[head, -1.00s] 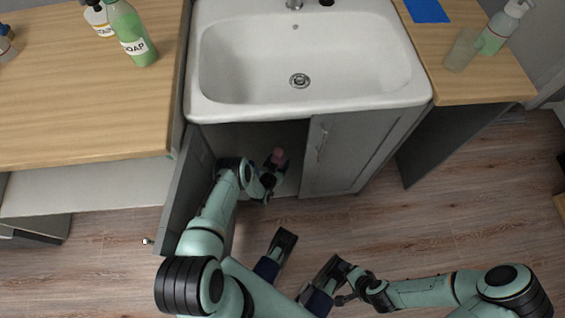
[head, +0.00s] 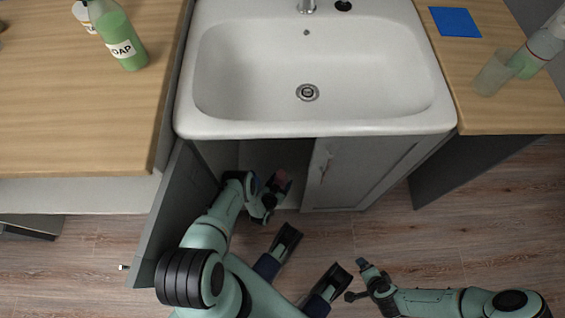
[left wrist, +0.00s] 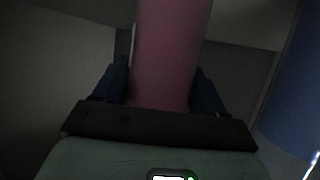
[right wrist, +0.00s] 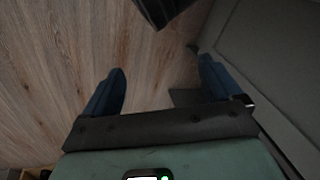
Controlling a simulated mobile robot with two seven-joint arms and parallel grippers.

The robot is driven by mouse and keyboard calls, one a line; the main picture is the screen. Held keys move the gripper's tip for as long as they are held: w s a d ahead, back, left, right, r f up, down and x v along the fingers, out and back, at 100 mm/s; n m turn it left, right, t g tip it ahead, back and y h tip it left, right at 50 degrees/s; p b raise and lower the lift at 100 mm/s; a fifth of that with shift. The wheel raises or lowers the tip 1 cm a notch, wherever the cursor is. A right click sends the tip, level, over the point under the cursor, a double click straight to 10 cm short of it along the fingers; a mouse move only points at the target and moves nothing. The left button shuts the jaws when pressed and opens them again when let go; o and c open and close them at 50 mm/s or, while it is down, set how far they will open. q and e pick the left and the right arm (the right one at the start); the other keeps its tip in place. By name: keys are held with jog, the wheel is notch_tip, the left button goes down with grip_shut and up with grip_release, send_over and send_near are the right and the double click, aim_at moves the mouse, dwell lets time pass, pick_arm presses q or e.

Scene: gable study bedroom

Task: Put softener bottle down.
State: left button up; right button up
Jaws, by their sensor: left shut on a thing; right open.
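The softener bottle (left wrist: 170,50) is pink and fills the middle of the left wrist view, between the two fingers. In the head view a small pink part of it (head: 283,178) shows in the open cabinet under the sink. My left gripper (head: 274,190) is shut on it, just inside the cabinet opening. The bottle's base is hidden, so I cannot tell whether it touches the cabinet floor. My right gripper (head: 360,278) is open and empty above the wooden floor; its spread fingers show in the right wrist view (right wrist: 160,90).
The left cabinet door (head: 175,215) stands open beside my left arm. The right door (head: 350,172) is closed. The white sink (head: 240,117) is above. A green soap bottle (head: 122,40) stands on the left counter, a dispenser bottle (head: 535,52) on the right one. A blue shape (left wrist: 298,80) is at the cabinet's right.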

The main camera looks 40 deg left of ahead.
pick_arm(q)
jog(key=shift+r, duration=0.15)
pick_arm(e)
jog(key=shift+s+d, duration=0.1)
jog(key=shift+s, duration=0.1)
pick_arm(q)
jog(key=o, duration=1.4)
jog(key=shift+s, duration=0.1)
jog(key=shift+o, duration=0.2)
pick_arm(e)
jog(key=shift+s+f, duration=0.1)
jog(key=shift+f, duration=0.05)
pick_arm(q)
jog(key=shift+s+d+r, duration=0.1)
jog(key=shift+s+r, duration=0.05)
jog(key=shift+s, duration=0.15)
jog(key=p+v, duration=0.4)
jog(key=v, duration=0.7)
jog(key=shift+s, duration=0.2)
pick_arm(e)
jog(key=s+a+r+g+y, duration=0.1)
jog(key=s+a+r+g, duration=0.1)
jog(key=s+r, duration=0.3)
jog(key=shift+s+a+n, duration=0.3)
jog(key=shift+s+a, duration=0.35)
jog(key=shift+a, duration=0.05)
